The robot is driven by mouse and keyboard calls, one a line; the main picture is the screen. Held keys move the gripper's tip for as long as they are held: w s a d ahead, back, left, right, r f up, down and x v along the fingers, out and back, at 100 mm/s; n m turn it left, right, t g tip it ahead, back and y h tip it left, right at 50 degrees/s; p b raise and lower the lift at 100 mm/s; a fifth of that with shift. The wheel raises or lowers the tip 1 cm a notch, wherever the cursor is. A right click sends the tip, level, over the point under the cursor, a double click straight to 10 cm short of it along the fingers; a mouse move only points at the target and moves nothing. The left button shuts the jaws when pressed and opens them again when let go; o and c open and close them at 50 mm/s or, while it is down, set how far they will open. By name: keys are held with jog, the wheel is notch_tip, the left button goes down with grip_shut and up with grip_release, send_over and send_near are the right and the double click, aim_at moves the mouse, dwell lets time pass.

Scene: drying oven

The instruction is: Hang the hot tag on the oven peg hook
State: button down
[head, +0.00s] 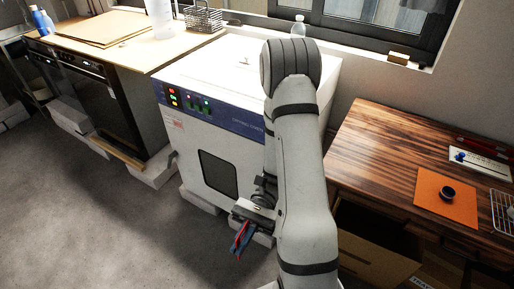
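The white drying oven (258,72) stands in the middle, with a blue panel of lights and buttons and a dark window in its front. My gripper (240,238) is low in front of the oven's lower right front, pointing down and left. Narrow red and blue pieces show at its end. They are too small to tell whether they are fingers or a held tag, or whether the gripper is open. A small red-marked label (175,124) is on the oven's front below the lights. I cannot make out a peg hook; my arm hides the oven's right front.
A wooden table (375,150) at right bears an orange mat (432,207) with a dark round thing (448,192). An open cardboard box (375,262) is below it. A counter (120,60) with a black-fronted appliance (85,95) is at left. Floor at lower left is clear.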

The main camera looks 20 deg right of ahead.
jog(key=w+r+m+t+y+p, duration=0.1)
jog(key=w+m+t+y, duration=0.3)
jog(key=w+m+t, duration=1.05)
jog(key=w+d+f+m+t+h, duration=0.1)
jog(key=w+d+m+t+h, duration=0.2)
jog(key=w+d+t+h, duration=0.2)
jog(key=w+d+f+m+t+h, duration=0.1)
jog(key=w+d+m+t+h, duration=0.3)
jog(key=w+d+t, duration=0.5)
jog(key=shift+w+d+h+p, duration=0.65)
jog(key=shift+w+d, duration=1.2)
jog(key=shift+d, duration=2.7)
jog(key=shift+m, duration=0.25)
